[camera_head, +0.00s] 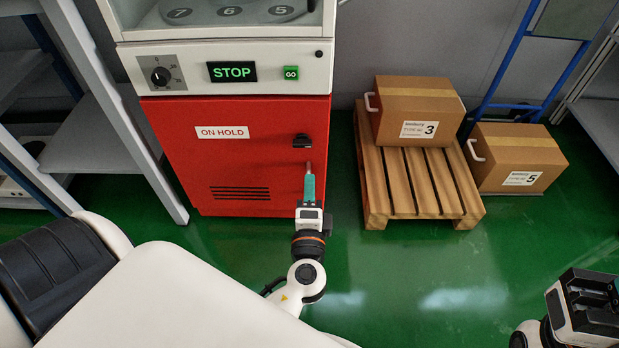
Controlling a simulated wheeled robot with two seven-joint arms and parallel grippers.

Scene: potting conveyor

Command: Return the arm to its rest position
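My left gripper (310,205) is in the middle of the view, its arm reaching out in front of the red cabinet (170,140). It appears shut on a slim tool with a teal handle (310,188) and a grey tip, which points toward the cabinet. Its fingers are mostly hidden by the wrist. The tip shows just below the black door latch (302,141); I cannot tell whether they touch. My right gripper (592,296) is low at the right edge, over the green floor. Its black fingers show, but their gap is unclear.
The cabinet's white panel has a dial (160,75), a green STOP display (232,72) and a GO button (291,73). A wooden pallet (376,196) bears one carton (392,97); another carton (545,157) stands right of it. Shelving (105,135) stands left. Green floor is clear between.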

